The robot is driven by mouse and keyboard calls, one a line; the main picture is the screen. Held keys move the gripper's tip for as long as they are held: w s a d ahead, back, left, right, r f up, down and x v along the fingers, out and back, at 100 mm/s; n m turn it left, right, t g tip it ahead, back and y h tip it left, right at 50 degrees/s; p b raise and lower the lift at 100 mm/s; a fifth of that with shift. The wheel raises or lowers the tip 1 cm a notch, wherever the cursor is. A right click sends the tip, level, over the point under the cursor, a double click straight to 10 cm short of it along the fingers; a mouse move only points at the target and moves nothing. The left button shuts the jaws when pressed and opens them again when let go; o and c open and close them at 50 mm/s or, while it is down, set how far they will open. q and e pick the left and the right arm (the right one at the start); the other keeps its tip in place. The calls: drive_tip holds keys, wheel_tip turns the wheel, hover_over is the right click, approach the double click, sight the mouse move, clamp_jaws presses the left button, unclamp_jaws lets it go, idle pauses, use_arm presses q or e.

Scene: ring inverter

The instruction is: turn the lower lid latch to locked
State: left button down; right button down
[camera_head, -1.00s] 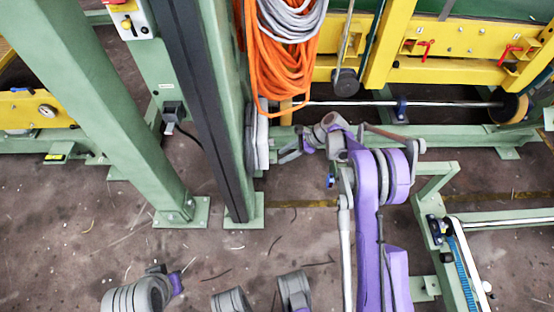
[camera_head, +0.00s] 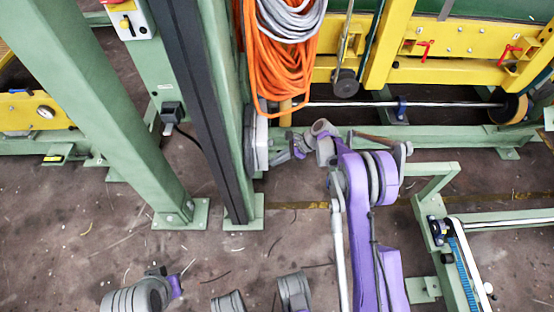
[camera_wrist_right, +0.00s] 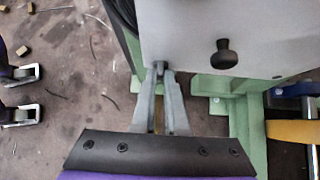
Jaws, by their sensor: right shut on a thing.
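The grey lid panel (camera_wrist_right: 205,30) fills the upper right of the right wrist view, and its edge shows beside the green post in the head view (camera_head: 258,142). My right gripper (camera_wrist_right: 161,72) reaches the lid's near corner. Its two fingers converge there and are shut on the small grey lower lid latch (camera_wrist_right: 160,64). The fingertips mostly hide the latch, so I cannot read its angle. In the head view, my right gripper (camera_head: 272,155) is small at the panel's lower edge. My left gripper cannot be made out.
A black round knob (camera_wrist_right: 223,54) stands out from the panel, right of the fingertips. Green posts (camera_head: 215,120) and a green floor beam (camera_head: 450,138) frame the spot. Orange cable coils (camera_head: 275,70) hang just above. The concrete floor at lower left is mostly clear.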

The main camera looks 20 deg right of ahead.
drive_tip(key=shift+s, duration=0.1)
idle(0.3)
drive_tip(key=n+t, duration=0.3)
drive_tip(key=t, duration=0.1)
drive_tip(key=s+f+n+t, duration=0.1)
drive_tip(key=n+t, duration=0.2)
drive_tip(key=t, duration=0.1)
drive_tip(key=n+t, duration=0.2)
drive_tip(key=t, duration=0.3)
drive_tip(key=shift+s+a+f+n, duration=0.25)
drive_tip(key=shift+f+n, duration=0.1)
drive_tip(key=shift+n, duration=0.05)
drive_tip(key=shift+t, duration=0.3)
idle(0.4)
drive_tip(key=c, duration=0.9)
unclamp_jaws()
drive_tip(key=shift+c, duration=0.2)
